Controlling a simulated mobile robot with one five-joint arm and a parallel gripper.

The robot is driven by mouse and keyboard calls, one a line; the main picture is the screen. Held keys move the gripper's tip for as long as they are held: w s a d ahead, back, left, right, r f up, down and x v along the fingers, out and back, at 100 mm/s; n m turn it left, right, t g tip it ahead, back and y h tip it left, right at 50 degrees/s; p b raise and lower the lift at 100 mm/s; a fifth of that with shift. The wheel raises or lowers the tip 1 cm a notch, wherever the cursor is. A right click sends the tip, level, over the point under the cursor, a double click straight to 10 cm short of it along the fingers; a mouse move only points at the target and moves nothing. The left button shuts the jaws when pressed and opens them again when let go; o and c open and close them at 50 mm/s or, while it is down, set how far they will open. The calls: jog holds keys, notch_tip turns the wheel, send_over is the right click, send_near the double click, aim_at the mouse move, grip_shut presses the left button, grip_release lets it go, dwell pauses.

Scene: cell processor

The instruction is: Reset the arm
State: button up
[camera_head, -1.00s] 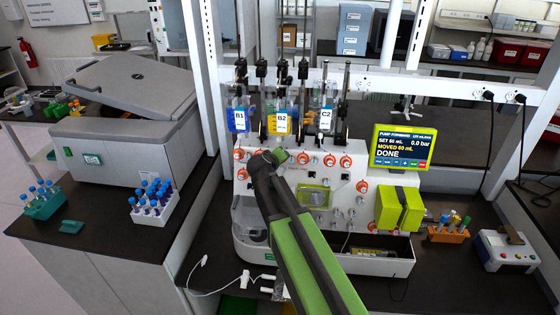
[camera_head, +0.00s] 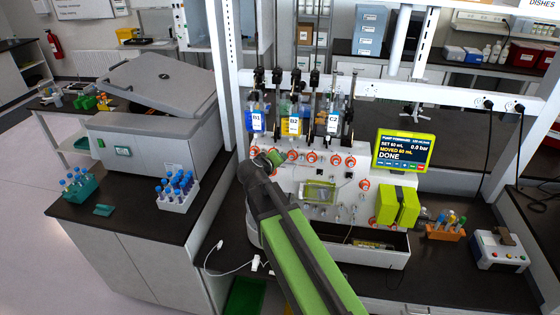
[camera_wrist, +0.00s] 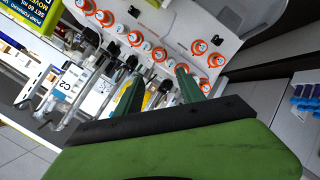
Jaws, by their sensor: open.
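My gripper (camera_head: 269,160) is at the end of my green and black arm, in front of the upper left of the white cell processor (camera_head: 287,178). In the wrist view, my gripper (camera_wrist: 158,88) shows two green fingers spread apart with nothing between them. The processor's orange-ringed knobs (camera_wrist: 200,47) lie beyond the fingertips. Bags labelled B1 (camera_head: 256,123), B2 (camera_head: 293,126) and C2 (camera_head: 333,124) hang above the panel. The yellow-green screen (camera_head: 402,151) reads "SET 60 mL, MOVED 60 mL, 0.0 bar, DONE". My arm hides part of the processor's lower left.
A grey centrifuge-like machine (camera_head: 150,140) stands on the left bench. A white rack of blue-capped tubes (camera_head: 176,204) and a teal tube rack (camera_head: 85,187) sit before it. An orange tube rack (camera_head: 446,235) and a small white device (camera_head: 500,250) sit at the right. White frame posts rise around the processor.

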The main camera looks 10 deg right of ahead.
jog(key=shift+w+d+f, duration=0.1)
jog(key=shift+d, duration=0.1)
jog(key=s+d+f+m+g+b, duration=0.1)
jog(key=s+d+f+b, duration=0.3)
jog(key=f, duration=0.3)
jog(key=s+d+f+m+g+b, duration=0.1)
jog(key=d+f+m+g+b, duration=0.1)
jog(key=d+f+b, duration=0.35)
jog(key=s+d+f+m+g+b, duration=0.1)
jog(key=s+d+f+b, duration=0.15)
jog(key=f+b, duration=0.5)
jog(key=s+a+f+g+y, duration=0.3)
jog(key=s+f, duration=0.1)
jog(key=s, duration=0.3)
jog(key=s+a+f+g+y, duration=0.2)
jog(key=s+a+f+g, duration=0.1)
jog(key=s, duration=0.5)
notch_tip(320, 180, down, 2)
jog(key=shift+a+f+y+b, duration=0.15)
jog(key=shift+a+y+b, duration=0.2)
jog(key=shift+a, duration=0.4)
jog(key=shift+s, duration=0.15)
jog(key=shift+c, duration=0.4)
